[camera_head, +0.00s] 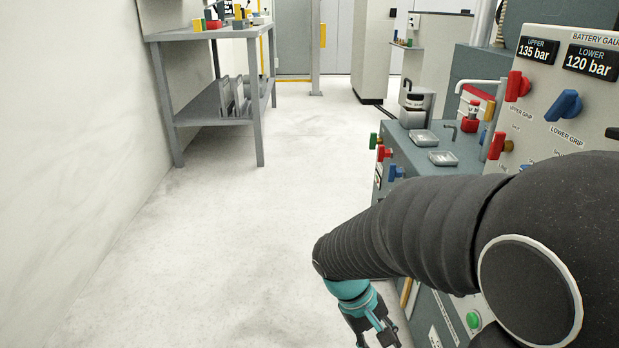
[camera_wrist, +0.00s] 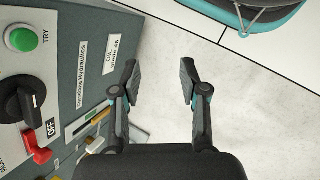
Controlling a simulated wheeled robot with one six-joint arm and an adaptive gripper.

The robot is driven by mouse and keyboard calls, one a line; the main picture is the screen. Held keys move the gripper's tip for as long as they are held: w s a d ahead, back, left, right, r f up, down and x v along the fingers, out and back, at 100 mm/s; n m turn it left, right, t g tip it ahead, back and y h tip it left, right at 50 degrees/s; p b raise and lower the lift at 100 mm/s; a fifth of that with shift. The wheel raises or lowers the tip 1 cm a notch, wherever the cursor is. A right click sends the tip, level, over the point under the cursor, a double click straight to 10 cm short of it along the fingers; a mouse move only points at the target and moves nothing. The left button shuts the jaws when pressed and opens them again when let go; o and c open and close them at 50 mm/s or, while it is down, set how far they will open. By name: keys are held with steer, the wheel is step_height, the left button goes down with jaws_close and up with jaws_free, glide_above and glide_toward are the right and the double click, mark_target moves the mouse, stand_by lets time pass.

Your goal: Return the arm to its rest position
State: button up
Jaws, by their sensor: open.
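My gripper (camera_wrist: 158,85) is open in the wrist view. Its two dark fingers stand apart, with only pale floor showing between them. In the head view my black-sleeved arm reaches from the right edge to the middle, and my gripper (camera_head: 381,335) hangs low at the bottom, partly cut off by the frame edge. It points down over the floor, beside the front of the grey machine cabinet (camera_head: 400,170). The wrist view shows that cabinet's panel close on the left, with a green button (camera_wrist: 22,38), a black knob (camera_wrist: 22,100) and a red lever (camera_wrist: 38,155).
A grey shelf table (camera_head: 205,32) stands at the back left along the wall. The control panel (camera_head: 590,95) with red and blue valve handles stands close on the right. Clear tray boxes (camera_head: 424,137) lie on the cabinet top. The floor (camera_head: 240,220) in the middle is free.

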steer(key=s+d+r+m+t+y+p, duration=0.1)
steer(key=s+r+m+t+y+p, duration=0.1)
steer(key=r, duration=0.9)
steer(key=s+d+r+m+t+y+p, duration=0.1)
steer(key=s+r+m+t+y+p, duration=0.1)
steer(key=r, duration=0.9)
steer(key=s+t+y+p, duration=0.1)
steer(key=s+t+p, duration=0.1)
steer(key=t+p, duration=0.1)
steer(key=shift+s+r+t, duration=0.2)
steer(key=shift+r+t, duration=0.1)
steer(key=shift+t, duration=0.1)
steer(key=shift+d, duration=0.15)
